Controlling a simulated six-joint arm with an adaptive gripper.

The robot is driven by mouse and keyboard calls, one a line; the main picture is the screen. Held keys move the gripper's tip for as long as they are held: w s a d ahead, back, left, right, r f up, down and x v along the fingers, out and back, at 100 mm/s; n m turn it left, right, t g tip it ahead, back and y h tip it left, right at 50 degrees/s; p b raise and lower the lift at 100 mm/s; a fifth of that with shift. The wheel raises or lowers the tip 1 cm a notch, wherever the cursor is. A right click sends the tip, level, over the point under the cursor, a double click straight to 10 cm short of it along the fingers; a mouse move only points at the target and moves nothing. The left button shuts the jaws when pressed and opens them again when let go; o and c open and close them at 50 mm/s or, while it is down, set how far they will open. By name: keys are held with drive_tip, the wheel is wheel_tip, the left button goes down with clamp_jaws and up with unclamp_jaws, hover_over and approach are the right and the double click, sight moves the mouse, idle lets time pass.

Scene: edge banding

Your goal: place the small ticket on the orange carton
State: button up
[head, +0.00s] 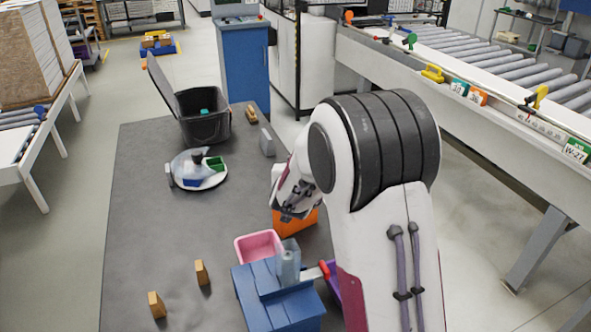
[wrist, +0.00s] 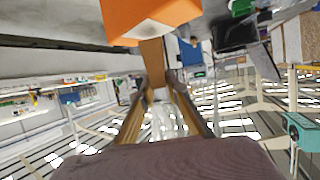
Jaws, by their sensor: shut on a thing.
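The orange carton (head: 290,226) stands on the dark mat, partly hidden by my arm. It also shows at the top of the wrist view (wrist: 125,22), with a pale patch on its near face. My gripper (wrist: 162,92) is shut on a flat brown piece, which looks like the small ticket (wrist: 153,60). The ticket juts from the fingertips toward the carton, and its far end overlaps the carton's edge in the picture. I cannot tell whether they touch. In the head view my gripper (head: 288,214) is just above and beside the carton, and the ticket cannot be made out.
A pink bin (head: 258,246) and a blue box (head: 262,292) stand in front of the carton. A clear bottle (head: 288,268) is beside them. The mat's left side is mostly clear.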

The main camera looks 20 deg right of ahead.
drive_tip(key=shift+f, duration=0.6)
drive_tip(key=shift+f, duration=0.1)
drive_tip(key=o, duration=0.8)
drive_tip(key=shift+o, duration=0.2)
drive_tip(key=shift+s+a+r, duration=0.25)
drive_tip(key=shift+s+r, duration=0.2)
drive_tip(key=shift+s, duration=0.1)
drive_tip(key=v, duration=0.6)
drive_tip(key=shift+s, duration=0.15)
